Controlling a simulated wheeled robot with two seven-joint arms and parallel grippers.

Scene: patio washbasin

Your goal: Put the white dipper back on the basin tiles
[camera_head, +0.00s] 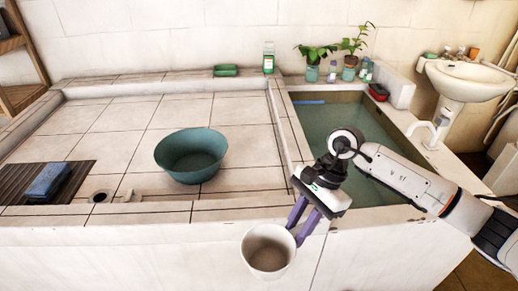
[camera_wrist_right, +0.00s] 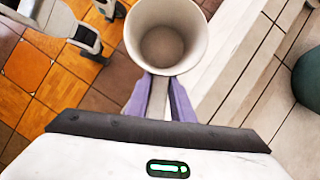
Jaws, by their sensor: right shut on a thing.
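The white dipper (camera_head: 268,252) is an open round cup held in front of the basin's front wall, its mouth facing up. My right gripper (camera_head: 300,222) is shut on the dipper at its near side, with purple fingers on what looks like its handle. In the right wrist view the dipper (camera_wrist_right: 166,38) hangs past the fingertips (camera_wrist_right: 160,88), with tiled floor beneath it. The handle is mostly hidden between the fingers. The basin tiles (camera_head: 110,118) lie behind and above the dipper in the head view.
A green bowl (camera_head: 191,155) stands on the tiles. A dark ribbed board (camera_head: 20,180) with a blue cloth (camera_head: 48,181) lies at the left, by a drain hole (camera_head: 100,196). A water trough (camera_head: 345,130) is at the right. Tiles left of the bowl are clear.

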